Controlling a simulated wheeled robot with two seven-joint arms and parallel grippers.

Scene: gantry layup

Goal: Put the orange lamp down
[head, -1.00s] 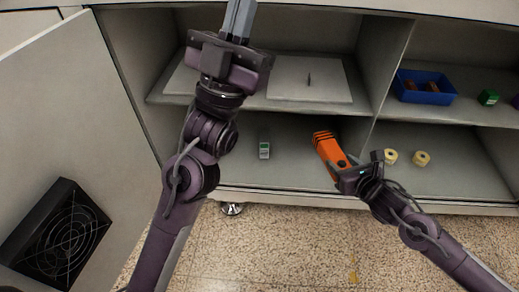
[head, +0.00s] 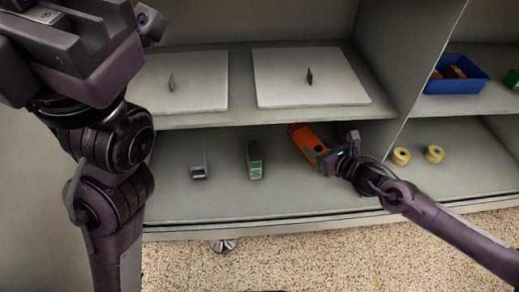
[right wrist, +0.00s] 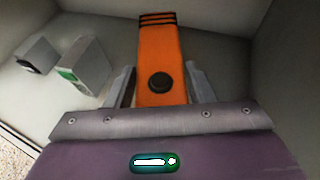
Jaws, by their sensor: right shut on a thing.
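The orange lamp (head: 306,139) has dark stripes at its far end and is inside the lower shelf compartment. My right gripper (head: 331,160) is shut on its near end. In the right wrist view the orange lamp (right wrist: 158,60) lies between the two fingers of my right gripper (right wrist: 160,88), with a round black knob facing the camera. I cannot tell whether the lamp touches the shelf floor (head: 225,200). My left gripper (head: 75,50) is large at the upper left, close to the camera; its fingertips are not clear.
A grey device (head: 199,170) and a green-and-white box (head: 254,160) stand left of the lamp. Two yellow rolls (head: 417,155) are in the right bay beyond a divider. Above are two white panels (head: 308,95) and a blue bin (head: 455,85). Shelf floor between box and lamp is clear.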

